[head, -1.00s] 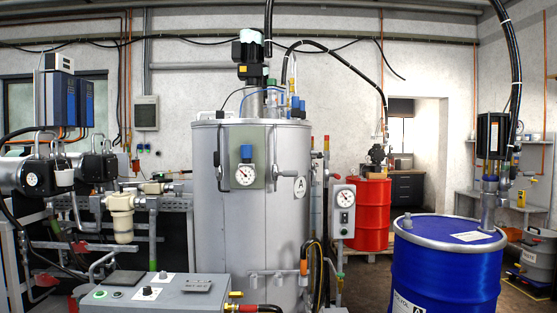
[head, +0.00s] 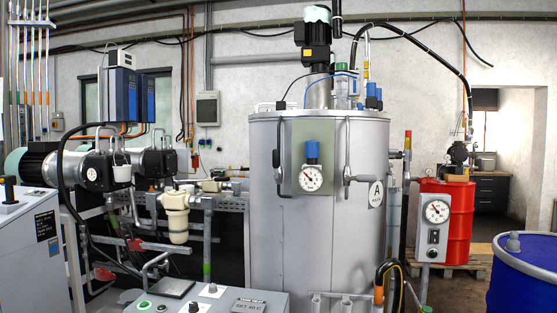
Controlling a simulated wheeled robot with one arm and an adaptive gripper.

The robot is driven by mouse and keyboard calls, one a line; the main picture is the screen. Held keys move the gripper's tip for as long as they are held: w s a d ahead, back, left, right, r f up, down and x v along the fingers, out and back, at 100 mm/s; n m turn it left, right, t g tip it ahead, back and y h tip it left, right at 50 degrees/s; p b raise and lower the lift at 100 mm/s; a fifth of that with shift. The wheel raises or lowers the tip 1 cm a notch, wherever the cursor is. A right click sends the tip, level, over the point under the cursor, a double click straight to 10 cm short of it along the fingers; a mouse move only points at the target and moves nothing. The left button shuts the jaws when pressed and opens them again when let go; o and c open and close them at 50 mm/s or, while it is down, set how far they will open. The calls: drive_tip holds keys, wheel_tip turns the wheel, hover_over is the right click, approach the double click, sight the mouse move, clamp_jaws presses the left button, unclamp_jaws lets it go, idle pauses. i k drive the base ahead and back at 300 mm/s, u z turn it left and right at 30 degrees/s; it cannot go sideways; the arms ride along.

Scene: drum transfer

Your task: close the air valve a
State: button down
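A large grey cylindrical tank (head: 340,240) marked with an "A" label (head: 376,194) stands in the middle of the head view. On its front panel is a round gauge (head: 311,179) with a blue knob (head: 312,150) above it. Blue-capped fittings (head: 374,95) stand on the tank's top. I cannot tell which of these fittings is air valve a, or whether it is open. My gripper is not in view.
A grey control console (head: 235,303) stands in front of the tank. Pumps (head: 55,172) and pipes crowd the left. A gauge box (head: 435,228) stands right of the tank, before a red drum (head: 458,205). A blue drum (head: 520,285) is at the right edge. Some floor shows between the drums.

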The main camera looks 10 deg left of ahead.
sight(276, 152)
drive_tip(key=u, duration=0.75)
drive_tip(key=i, duration=0.8)
drive_tip(key=u, duration=0.95)
